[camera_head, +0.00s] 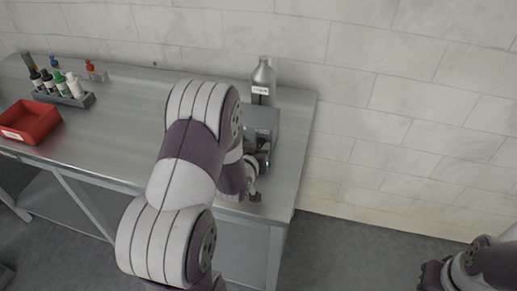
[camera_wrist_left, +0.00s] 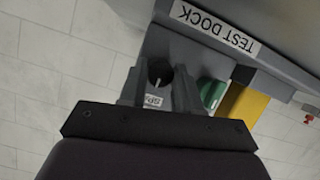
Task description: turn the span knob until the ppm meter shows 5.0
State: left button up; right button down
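The grey meter housing (camera_head: 262,122) stands at the right end of the steel bench, partly behind my left arm. My left gripper (camera_head: 254,190) is at its front. In the left wrist view, the black span knob (camera_wrist_left: 160,72), with a pale pointer line, lies between the two grey fingertips of that gripper (camera_wrist_left: 158,85). Whether the fingers touch it is unclear. A partly covered label (camera_wrist_left: 153,101) beginning "SPA" shows beside the knob. The ppm reading is not visible in either view. My right gripper (camera_head: 436,274) is at the lower right, away from the bench; its opening is unclear.
A grey bottle (camera_head: 263,78) stands behind the housing. A "TEST DOCK" label (camera_wrist_left: 215,29), a green part (camera_wrist_left: 212,92) and a yellow part (camera_wrist_left: 243,106) are near the knob. A red bin (camera_head: 30,122) and a rack of small bottles (camera_head: 75,100) are left. The bench middle (camera_head: 120,135) is clear.

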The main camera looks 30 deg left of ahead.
pick_arm(q)
jog(key=shift+c, duration=0.3)
jog(key=shift+d+f+m+g+y+b, duration=0.15)
jog(key=shift+m+g+y+b, duration=0.15)
jog(key=shift+m+y+b, duration=0.75)
jog(key=shift+m+y, duration=0.75)
jog(key=shift+m, duration=0.7)
jog(key=o, duration=1)
jog(key=shift+o, duration=0.2)
jog(key=shift+d, duration=0.1)
